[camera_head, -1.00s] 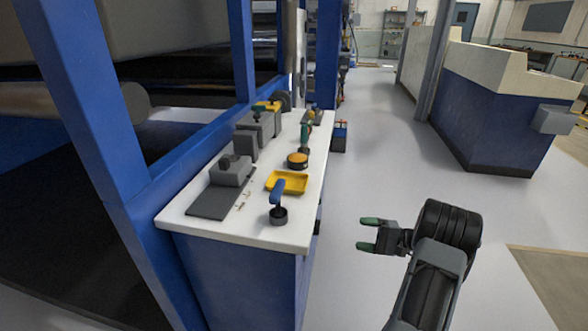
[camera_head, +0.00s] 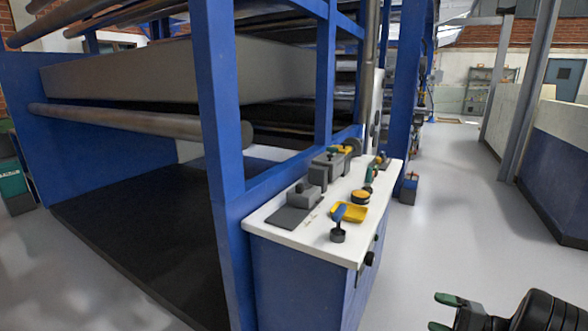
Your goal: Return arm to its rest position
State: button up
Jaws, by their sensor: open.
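My gripper (camera_head: 442,312) shows at the bottom right of the head view. Its two green-tipped fingers are apart, with nothing between them. It is over the open floor, to the right of and clear of the white-topped workbench (camera_head: 285,236). My arm is partly cut off by the lower right edge of the picture.
A large blue machine frame (camera_head: 222,100) with rollers (camera_head: 130,120) stands left. Grey floor (camera_head: 460,215) is free to the right, up to a blue-and-white unit (camera_head: 560,165).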

jog(key=s+a+r+n+g+h+p, duration=0.2)
jog(key=s+a+r+g+h+p, duration=0.15)
jog(key=a+r+p, duration=0.6)
jog(key=s+a+r+n+g+h+p, duration=0.25)
jog(key=a+r+g+p, duration=0.35)
jog(key=r, duration=0.6)
jog(key=s+a+r+n+t+h+p, duration=0.1)
jog(key=s+a+r+h+p, duration=0.1)
jog(key=r, duration=0.4)
jog(key=s+a+r+n+t+h+p, duration=0.2)
jog(key=s+r+h+p, duration=0.2)
jog(key=r+p, duration=0.2)
jog(key=s+a+r+n+t+h+p, duration=0.1)
jog(key=s+a+r+h+p, duration=0.1)
jog(key=r+p, duration=0.4)
jog(key=shift+s+a+t+h, duration=0.25)
jog(key=shift+s+t+h, duration=0.15)
jog(key=shift+h, duration=0.5)
